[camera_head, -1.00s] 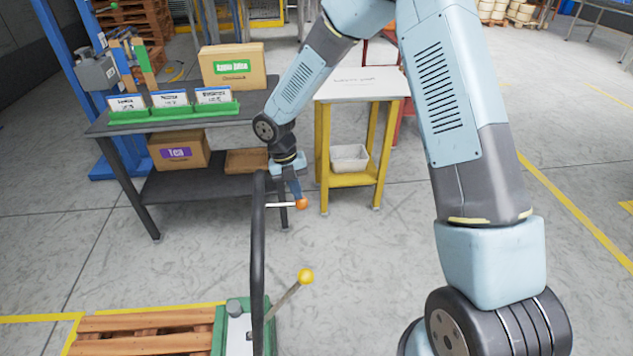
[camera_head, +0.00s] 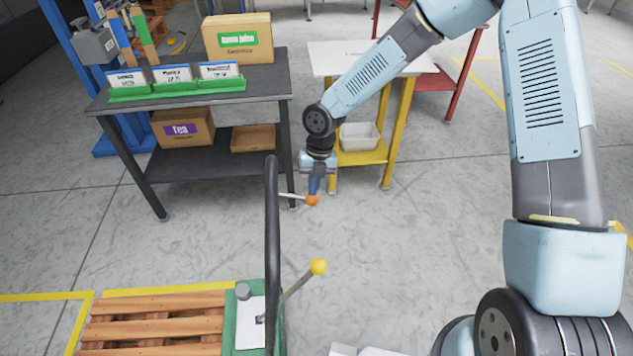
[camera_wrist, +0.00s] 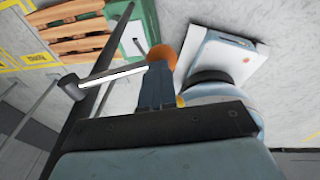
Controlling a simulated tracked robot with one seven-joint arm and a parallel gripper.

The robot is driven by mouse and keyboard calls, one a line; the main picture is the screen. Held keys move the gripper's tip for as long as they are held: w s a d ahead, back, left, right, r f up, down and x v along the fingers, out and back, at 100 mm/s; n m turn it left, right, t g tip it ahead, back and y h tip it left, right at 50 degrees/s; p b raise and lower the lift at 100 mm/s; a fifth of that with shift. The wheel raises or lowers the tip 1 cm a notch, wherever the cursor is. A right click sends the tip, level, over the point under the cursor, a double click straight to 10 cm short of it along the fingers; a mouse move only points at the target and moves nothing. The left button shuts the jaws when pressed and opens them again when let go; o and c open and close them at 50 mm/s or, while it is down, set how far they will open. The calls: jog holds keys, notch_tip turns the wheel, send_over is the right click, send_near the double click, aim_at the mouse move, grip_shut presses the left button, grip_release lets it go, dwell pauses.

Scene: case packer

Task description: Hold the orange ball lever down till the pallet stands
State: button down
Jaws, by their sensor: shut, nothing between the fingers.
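The orange ball (camera_head: 312,200) sits at the end of a short pale lever (camera_head: 292,196) on a black upright handle (camera_head: 272,250). In the head view the lever slopes slightly down toward the ball. My gripper (camera_head: 314,188) points down with its shut fingers at the top of the ball, seemingly touching it, not around it. In the wrist view the ball (camera_wrist: 162,54) shows just beyond my fingertips (camera_wrist: 158,66). The slatted wooden pallet (camera_head: 155,320) lies low and flat at the lower left beside the green base (camera_head: 243,290); its near part is cut off.
A second lever with a yellow ball (camera_head: 318,266) rises from the green base. A dark table (camera_head: 190,95) with boxes and green card holders stands behind. A white-topped yellow stand (camera_head: 330,60) is close behind my gripper.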

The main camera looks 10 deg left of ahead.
jog(key=shift+s+d+f, duration=0.3)
jog(key=shift+d+f, duration=0.1)
dwell(0.3)
jog(key=shift+w+r, duration=0.25)
jog(key=shift+r, duration=0.25)
jog(key=a+v, duration=0.1)
jog(key=v, duration=1.2)
jog(key=shift+r, duration=0.35)
jog(key=shift+w, duration=0.1)
